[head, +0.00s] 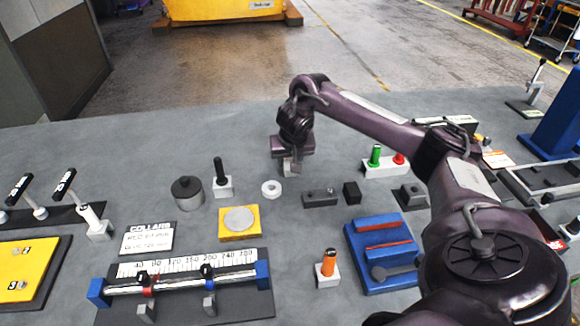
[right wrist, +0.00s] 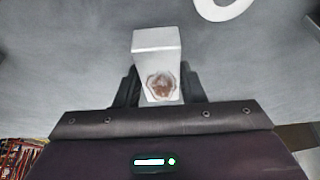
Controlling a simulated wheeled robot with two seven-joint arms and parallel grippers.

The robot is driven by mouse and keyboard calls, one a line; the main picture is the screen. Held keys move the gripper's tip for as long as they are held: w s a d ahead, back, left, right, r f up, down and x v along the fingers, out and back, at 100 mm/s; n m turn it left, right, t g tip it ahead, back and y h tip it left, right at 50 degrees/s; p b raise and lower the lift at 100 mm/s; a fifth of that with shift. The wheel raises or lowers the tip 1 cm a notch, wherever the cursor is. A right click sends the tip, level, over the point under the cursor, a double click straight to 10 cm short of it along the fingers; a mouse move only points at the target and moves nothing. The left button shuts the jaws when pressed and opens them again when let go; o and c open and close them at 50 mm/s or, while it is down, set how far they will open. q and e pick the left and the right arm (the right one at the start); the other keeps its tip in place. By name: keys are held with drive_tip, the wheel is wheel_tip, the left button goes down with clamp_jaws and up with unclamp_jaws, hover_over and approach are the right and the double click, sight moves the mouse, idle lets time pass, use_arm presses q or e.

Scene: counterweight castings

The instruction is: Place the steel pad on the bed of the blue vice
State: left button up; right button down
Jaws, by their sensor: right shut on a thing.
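My right gripper (head: 291,158) points down over the middle of the grey table. It is shut on a pale grey block, which I take to be the steel pad (head: 290,168). In the right wrist view the block (right wrist: 156,45) sits between the two dark fingers (right wrist: 157,92), with a brownish round patch on its near face. I cannot tell whether it touches the table. The blue vice (head: 358,262), with red strips across it and a grey handle, stands to the right and nearer, partly beside my right arm. My left gripper is not in view.
A white ring (head: 271,188), a dark grey block (head: 320,198) and a black-handled post (head: 221,180) stand near the gripper. A yellow block with a disc (head: 240,222) and an orange-topped post (head: 327,268) are nearer. The table behind the gripper is clear.

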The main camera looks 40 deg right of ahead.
wheel_tip(320, 180, down, 2)
drive_tip(key=shift+f, duration=0.2)
drive_tip(key=shift+f, duration=0.1)
drive_tip(key=c, duration=0.9)
unclamp_jaws()
